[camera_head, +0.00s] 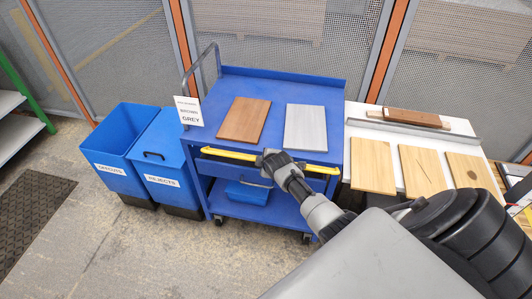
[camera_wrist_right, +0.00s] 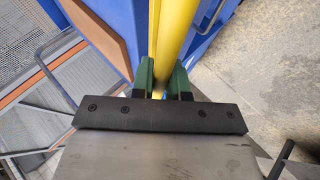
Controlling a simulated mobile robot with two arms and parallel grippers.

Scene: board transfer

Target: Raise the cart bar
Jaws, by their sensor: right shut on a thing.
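The cart bar (camera_head: 229,154) is a yellow bar running along the front edge of the blue cart (camera_head: 273,83), just below its top. My right gripper (camera_head: 270,157) is at the middle of the bar. In the right wrist view the yellow bar (camera_wrist_right: 174,35) passes between the green fingers of my right gripper (camera_wrist_right: 163,80), which are shut on it. On the cart top lie a brown board (camera_head: 244,119) and a grey board (camera_head: 305,128), side by side and apart. My left gripper is not in view.
Two blue bins stand left of the cart, labelled offcuts (camera_head: 107,147) and rejects (camera_head: 158,158). A white sign (camera_head: 188,111) hangs at the cart's left. A white table (camera_head: 398,152) with several light boards and a dark block (camera_head: 412,117) stands at the right. Floor in front is clear.

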